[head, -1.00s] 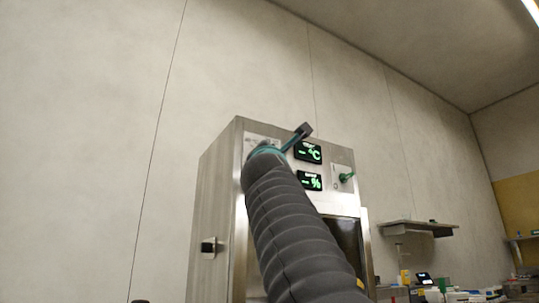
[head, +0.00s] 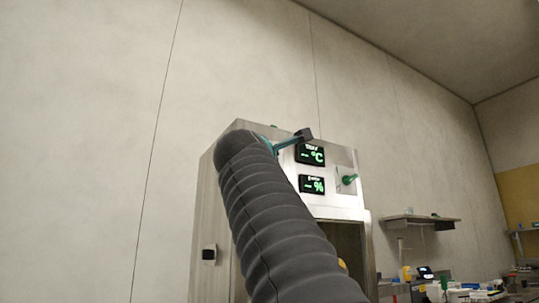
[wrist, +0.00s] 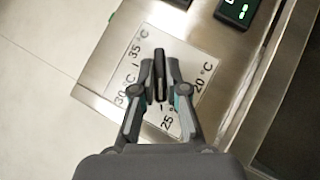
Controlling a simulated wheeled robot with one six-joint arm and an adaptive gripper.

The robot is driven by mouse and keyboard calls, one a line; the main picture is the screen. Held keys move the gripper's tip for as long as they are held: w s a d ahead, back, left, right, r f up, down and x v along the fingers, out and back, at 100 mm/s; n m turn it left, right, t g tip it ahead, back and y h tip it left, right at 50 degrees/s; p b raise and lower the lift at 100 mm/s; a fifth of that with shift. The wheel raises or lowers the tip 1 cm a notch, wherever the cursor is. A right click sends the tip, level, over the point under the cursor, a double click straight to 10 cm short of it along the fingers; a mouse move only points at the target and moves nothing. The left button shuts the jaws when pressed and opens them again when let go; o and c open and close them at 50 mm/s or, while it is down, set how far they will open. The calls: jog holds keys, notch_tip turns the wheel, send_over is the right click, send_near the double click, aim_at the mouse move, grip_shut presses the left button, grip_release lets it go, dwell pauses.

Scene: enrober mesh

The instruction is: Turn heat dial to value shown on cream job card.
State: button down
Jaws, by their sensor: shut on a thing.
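The heat dial (wrist: 160,66) is a dark, narrow knob on a white scale plate (wrist: 143,43) marked 20, 25, 30 and 35 °C in the wrist view. My gripper (wrist: 160,88) is shut on the dial, one finger on each side of it. The knob's long side runs roughly up and down in the picture. I cannot make out its pointer end or the exact value it points to. I see no cream job card in either view.
The steel machine (head: 208,210) has a °C display (head: 310,155), a % display (head: 312,184) and a green knob (head: 348,180) on its front. A small black switch (head: 209,254) is on its left side. A wall shelf (head: 418,219) and cluttered bench stand to the right.

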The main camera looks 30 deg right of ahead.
jog(key=c, duration=1.2)
grip_release()
jog(key=v, duration=1.2)
